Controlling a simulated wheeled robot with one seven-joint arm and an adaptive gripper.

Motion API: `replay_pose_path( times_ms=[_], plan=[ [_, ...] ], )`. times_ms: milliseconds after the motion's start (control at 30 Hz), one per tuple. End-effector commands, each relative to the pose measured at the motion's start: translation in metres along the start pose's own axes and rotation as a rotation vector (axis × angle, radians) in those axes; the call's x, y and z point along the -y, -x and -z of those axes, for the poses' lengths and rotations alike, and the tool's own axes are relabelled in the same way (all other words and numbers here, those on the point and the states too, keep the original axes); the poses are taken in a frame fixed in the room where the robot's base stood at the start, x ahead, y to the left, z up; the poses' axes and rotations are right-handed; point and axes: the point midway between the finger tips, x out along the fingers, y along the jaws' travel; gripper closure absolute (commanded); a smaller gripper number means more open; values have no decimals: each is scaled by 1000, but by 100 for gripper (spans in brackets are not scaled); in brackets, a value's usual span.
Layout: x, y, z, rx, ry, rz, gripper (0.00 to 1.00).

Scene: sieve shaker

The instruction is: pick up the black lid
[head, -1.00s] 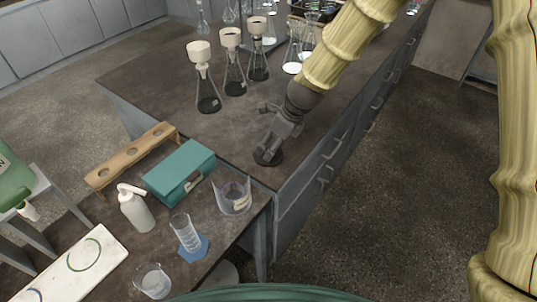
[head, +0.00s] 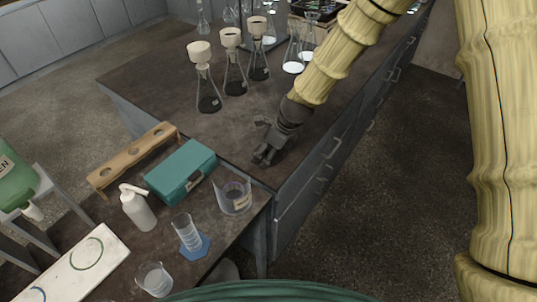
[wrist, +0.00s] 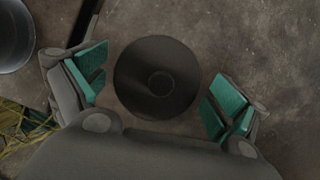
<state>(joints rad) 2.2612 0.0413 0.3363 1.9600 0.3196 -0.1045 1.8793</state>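The black lid (wrist: 156,78) is a dark round disc with a small round knob in its middle. In the wrist view it lies on the dark bench top, between and slightly beyond the tips of my gripper (wrist: 157,92). The gripper is open, with green pads on both fingers apart from the lid. In the head view my gripper (head: 264,154) is low over the bench's near corner, pointing down, and it mostly hides the lid.
A glass beaker (head: 233,196) stands left of my gripper, with a teal box (head: 180,171) beyond it. Flasks with white funnels (head: 205,80) stand farther back on the bench. The bench's drawer side (head: 318,172) drops off on the right.

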Motion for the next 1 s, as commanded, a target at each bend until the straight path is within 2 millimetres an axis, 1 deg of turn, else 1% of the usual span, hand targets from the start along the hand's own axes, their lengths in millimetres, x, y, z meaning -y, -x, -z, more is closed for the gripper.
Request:
replay_pose_path(
  times_ms=[33, 100, 433, 567, 733, 933, 967, 1000],
  plan=[
    [0, 0, 0, 0, 0, 0, 18],
    [0, 0, 0, 0, 0, 0, 31],
    [0, 0, 0, 0, 0, 0, 31],
    [0, 3, -1, 0, 0, 1, 31],
    [1, 14, -6, 0, 0, 1, 31],
    [1, 32, -13, 1, 1, 2, 31],
    [-1, 34, -11, 0, -1, 0, 31],
    [-6, 37, -4, 0, -3, -1, 31]
  ],
)
